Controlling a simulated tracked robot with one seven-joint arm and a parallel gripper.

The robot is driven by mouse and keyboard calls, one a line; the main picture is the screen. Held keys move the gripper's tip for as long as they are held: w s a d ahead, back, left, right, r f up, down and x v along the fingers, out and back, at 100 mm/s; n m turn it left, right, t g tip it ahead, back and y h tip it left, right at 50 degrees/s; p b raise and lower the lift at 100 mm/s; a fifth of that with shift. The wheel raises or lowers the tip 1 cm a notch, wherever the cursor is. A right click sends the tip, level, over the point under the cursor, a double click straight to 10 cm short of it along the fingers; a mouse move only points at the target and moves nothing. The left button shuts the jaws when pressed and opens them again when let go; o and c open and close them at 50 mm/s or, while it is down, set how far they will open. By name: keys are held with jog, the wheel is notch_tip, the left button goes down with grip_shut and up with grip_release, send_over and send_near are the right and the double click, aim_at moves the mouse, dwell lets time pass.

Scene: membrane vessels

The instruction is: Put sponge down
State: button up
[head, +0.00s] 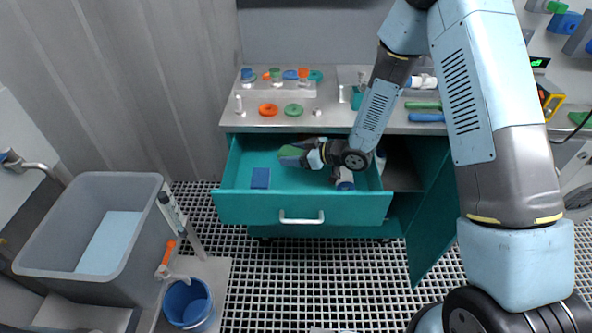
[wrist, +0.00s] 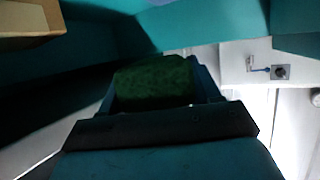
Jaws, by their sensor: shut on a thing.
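The sponge (wrist: 155,84) shows dark green in the wrist view, between the two fingers of my gripper (wrist: 155,98). My gripper is shut on it. In the head view my gripper (head: 294,152) is low over the open teal drawer (head: 251,206), toward its back middle. The sponge is a small green patch (head: 290,151) there. I cannot tell whether it touches the drawer floor. A blue block (head: 260,178) lies in the drawer to the left of my gripper.
The metal worktop (head: 330,118) behind the drawer holds several coloured rings and fittings. An open teal cabinet door (head: 428,225) stands right of the drawer. A grey tub (head: 95,185) and a blue bucket (head: 187,303) stand at left.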

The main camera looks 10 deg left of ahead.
jog(key=f, duration=0.4)
jog(key=shift+s+a, duration=0.2)
jog(key=shift+a, duration=0.1)
jog(key=shift+f, duration=2)
jog(key=shift+f, duration=0.2)
jog(key=shift+s+f, duration=0.1)
jog(key=shift+f, duration=0.05)
jog(key=shift+s+d+f, duration=0.1)
jog(key=shift+s+f, duration=0.1)
jog(key=shift+f, duration=0.05)
jog(key=o, duration=1)
jog(key=shift+o, duration=0.2)
jog(key=shift+w+r, duration=0.1)
jog(key=shift+r, duration=0.4)
jog(key=v, duration=1.2)
jog(key=shift+w, duration=0.3)
